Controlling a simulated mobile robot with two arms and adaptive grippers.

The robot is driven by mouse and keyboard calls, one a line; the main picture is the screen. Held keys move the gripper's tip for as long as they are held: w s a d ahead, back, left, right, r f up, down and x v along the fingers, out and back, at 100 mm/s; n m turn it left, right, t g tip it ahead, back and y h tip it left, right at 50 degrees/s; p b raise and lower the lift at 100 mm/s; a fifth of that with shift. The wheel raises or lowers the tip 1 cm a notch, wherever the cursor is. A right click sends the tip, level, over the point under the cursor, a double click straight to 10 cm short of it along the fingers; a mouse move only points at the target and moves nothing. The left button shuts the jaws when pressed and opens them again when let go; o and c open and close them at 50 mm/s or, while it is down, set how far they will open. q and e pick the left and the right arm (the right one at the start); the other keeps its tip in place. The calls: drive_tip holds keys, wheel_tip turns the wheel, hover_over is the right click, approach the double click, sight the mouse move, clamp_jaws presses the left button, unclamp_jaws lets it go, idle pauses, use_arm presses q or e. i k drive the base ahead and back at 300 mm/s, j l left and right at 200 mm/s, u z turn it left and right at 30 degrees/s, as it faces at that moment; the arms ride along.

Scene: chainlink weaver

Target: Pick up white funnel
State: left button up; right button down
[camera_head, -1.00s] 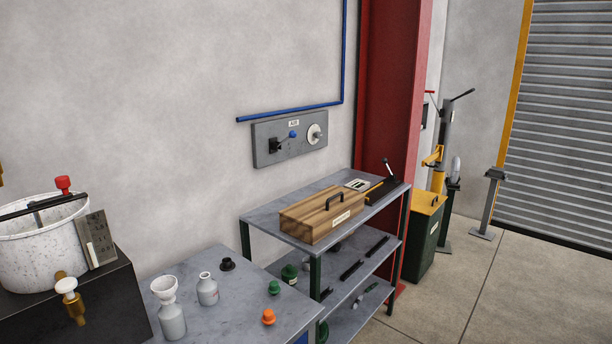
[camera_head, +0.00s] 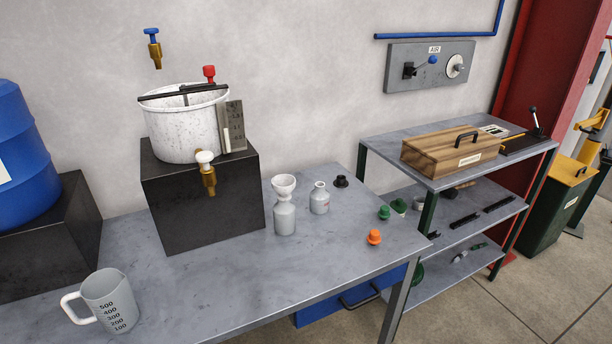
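The white funnel (camera_head: 284,185) sits upright in the mouth of a grey-white bottle (camera_head: 284,217) on the grey workbench (camera_head: 230,270). The funnel's wide cup is on top, and its lower stem is hidden inside the bottle neck. Neither of my grippers shows in the head view.
A second bottle (camera_head: 320,199), a black cap (camera_head: 341,181), a green cap (camera_head: 384,212) and an orange cap (camera_head: 373,237) stand to the right. A black block (camera_head: 203,205) with a white bucket (camera_head: 182,130) and tap stands left. A measuring jug (camera_head: 106,302) is front left.

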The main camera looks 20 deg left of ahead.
sight(283, 185)
drive_tip(key=u, duration=0.7)
drive_tip(key=i+l+u, duration=0.15)
drive_tip(key=u, duration=0.25)
drive_tip(key=i+l+u, duration=0.1)
drive_tip(key=l+u, duration=0.35)
drive_tip(key=i+l+u, duration=0.1)
drive_tip(key=l+u, duration=0.3)
drive_tip(key=j, duration=0.1)
